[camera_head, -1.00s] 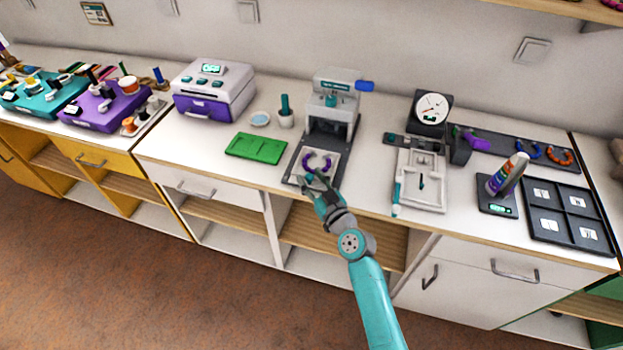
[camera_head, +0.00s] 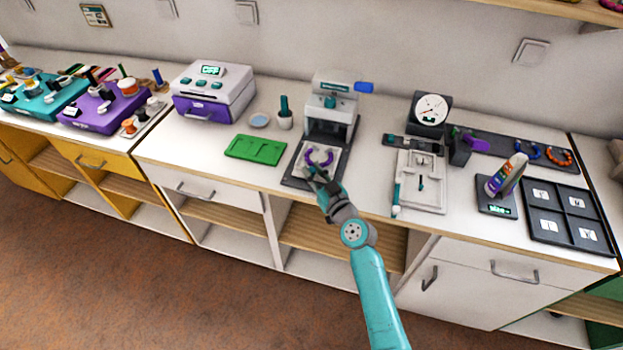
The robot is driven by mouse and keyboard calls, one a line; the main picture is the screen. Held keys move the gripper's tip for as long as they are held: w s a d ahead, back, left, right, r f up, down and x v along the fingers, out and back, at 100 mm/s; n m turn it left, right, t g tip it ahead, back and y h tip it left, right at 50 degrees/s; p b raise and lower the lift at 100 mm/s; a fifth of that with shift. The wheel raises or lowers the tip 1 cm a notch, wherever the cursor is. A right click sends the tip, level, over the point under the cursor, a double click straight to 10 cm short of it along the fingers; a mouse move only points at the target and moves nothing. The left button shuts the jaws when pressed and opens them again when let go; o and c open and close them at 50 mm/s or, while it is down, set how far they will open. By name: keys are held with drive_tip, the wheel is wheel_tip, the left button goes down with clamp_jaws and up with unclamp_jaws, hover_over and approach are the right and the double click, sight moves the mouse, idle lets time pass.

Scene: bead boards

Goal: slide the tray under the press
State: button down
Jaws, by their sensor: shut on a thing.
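The pale tray (camera_head: 333,169) lies on the dark base (camera_head: 294,179) of the press (camera_head: 335,92), in front of the press head. A purple bead ring with an opening (camera_head: 320,157) sits on the tray. My gripper (camera_head: 315,174) is at the tray's front edge and is shut on it, though the fingertips are small and partly hidden in this view. The tray's back part is close to the press's opening.
A green board (camera_head: 256,149) lies left of the press, with a small cup (camera_head: 285,119) behind it. The bench's front edge is close below my gripper.

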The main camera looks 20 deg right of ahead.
drive_tip(key=shift+w+d, duration=0.2)
drive_tip(key=shift+w, duration=0.1)
drive_tip(key=c, duration=1)
unclamp_jaws()
drive_tip(key=v, duration=1.2)
